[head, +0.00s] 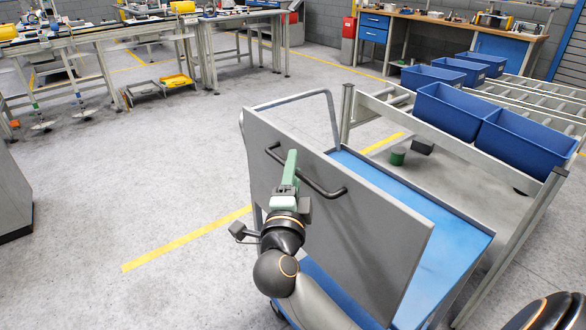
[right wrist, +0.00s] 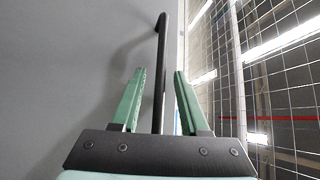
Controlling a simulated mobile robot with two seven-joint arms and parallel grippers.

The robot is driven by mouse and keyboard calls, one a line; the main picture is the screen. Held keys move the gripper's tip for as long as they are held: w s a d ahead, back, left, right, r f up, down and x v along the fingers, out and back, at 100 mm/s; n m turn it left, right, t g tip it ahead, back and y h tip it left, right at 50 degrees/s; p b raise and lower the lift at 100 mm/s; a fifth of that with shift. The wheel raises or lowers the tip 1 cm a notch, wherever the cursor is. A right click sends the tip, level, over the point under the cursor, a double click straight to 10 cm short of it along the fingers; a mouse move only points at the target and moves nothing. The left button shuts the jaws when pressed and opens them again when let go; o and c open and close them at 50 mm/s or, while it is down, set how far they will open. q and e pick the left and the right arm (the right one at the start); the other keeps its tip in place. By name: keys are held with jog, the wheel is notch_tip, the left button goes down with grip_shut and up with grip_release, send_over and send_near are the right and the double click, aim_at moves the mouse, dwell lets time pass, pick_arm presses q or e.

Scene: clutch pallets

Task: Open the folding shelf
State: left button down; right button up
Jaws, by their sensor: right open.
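The folding shelf is a grey panel (head: 375,235) with a black bar handle (head: 330,191). It stands steeply at the near side of a cart with blue decks (head: 400,205). My right gripper (head: 291,158) is at the handle, in front of the panel. In the right wrist view its two green fingers (right wrist: 157,90) are open, and the black handle bar (right wrist: 161,50) shows between them, with a gap visible on each side. Whether a finger touches the bar cannot be told. My left gripper is not in view.
A roller conveyor (head: 545,108) with several blue bins (head: 455,108) stands close behind the cart on the right. Workbenches (head: 100,35) line the back left. The grey floor (head: 130,185) left of the cart is free. A wire mesh (right wrist: 285,70) shows in the right wrist view.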

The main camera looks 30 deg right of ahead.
jog(key=shift+c, duration=0.3)
grip_shut()
dwell(1.0)
